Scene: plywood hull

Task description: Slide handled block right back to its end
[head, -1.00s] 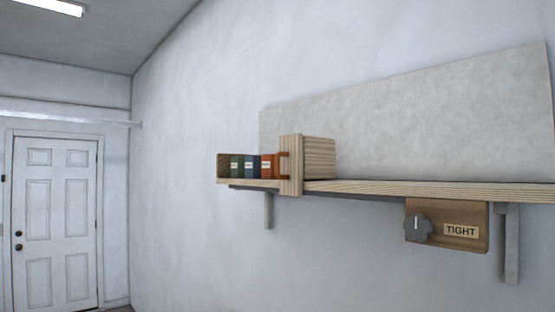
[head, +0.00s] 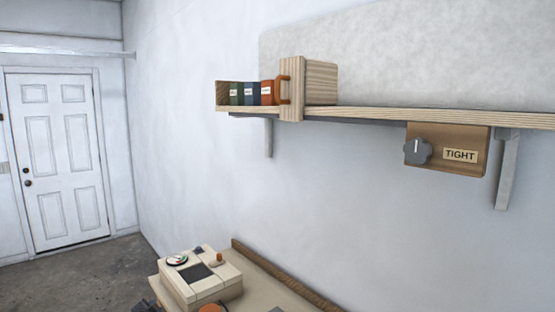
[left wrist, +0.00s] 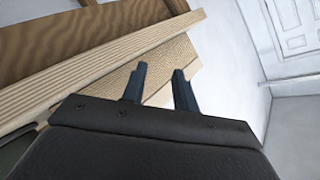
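The handled block (head: 321,83) is a pale wooden block with a thicker front plate and an orange-brown handle (head: 285,90) on its left side. It stands on the wall shelf (head: 420,116), just right of a row of several books (head: 250,92). A dark wooden end piece (head: 222,93) stands at the row's left. My left gripper (left wrist: 158,75) shows in the left wrist view, its two dark fingers apart with nothing seen between them, near pale wooden boards. Neither gripper shows in the head view.
A knob (head: 417,151) and a "TIGHT" label (head: 460,155) are on a brown panel under the shelf. The shelf right of the block is clear. Below, a table (head: 262,288) holds a cream device (head: 200,280). A white door (head: 62,155) is at the left.

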